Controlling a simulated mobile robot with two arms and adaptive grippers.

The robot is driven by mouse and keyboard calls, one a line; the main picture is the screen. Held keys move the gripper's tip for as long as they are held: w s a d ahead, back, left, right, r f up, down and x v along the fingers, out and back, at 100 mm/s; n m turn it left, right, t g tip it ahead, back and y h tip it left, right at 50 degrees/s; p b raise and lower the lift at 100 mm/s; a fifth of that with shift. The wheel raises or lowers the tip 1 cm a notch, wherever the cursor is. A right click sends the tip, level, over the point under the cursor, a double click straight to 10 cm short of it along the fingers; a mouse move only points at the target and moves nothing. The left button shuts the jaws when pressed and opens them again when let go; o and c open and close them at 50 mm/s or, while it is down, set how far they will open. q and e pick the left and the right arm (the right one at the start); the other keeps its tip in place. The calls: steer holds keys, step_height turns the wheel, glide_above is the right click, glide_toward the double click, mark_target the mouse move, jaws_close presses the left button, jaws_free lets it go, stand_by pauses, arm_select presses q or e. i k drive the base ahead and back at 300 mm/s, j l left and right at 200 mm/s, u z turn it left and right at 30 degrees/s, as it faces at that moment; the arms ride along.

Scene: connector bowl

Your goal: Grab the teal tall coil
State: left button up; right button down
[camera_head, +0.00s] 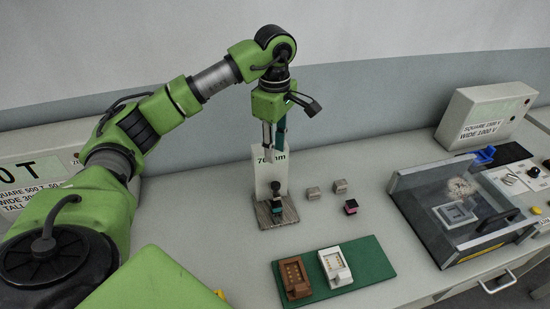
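A small dark block with a teal part (277,211) sits on the grey base plate (289,216) of a stand. It looks like the teal coil, but it is too small to tell its height. My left gripper (273,150) points down above the plate, in front of the stand's white panel marked in mm (260,180). A pale finger and a dark teal upright strip show below its green body. I cannot tell whether the strip is a finger or part of the stand, nor whether the gripper is open. My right gripper is not in view.
Two beige-grey blocks (313,193) (340,186) and a dark block with pink (351,206) lie right of the stand. A green mat (372,262) holds a brown holder (295,278) and a white holder (335,267). A clear-lidded box (412,215) stands at right.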

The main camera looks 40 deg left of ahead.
mark_target(276, 206)
steer(key=k+l, duration=1.2)
steer(key=k, duration=0.05)
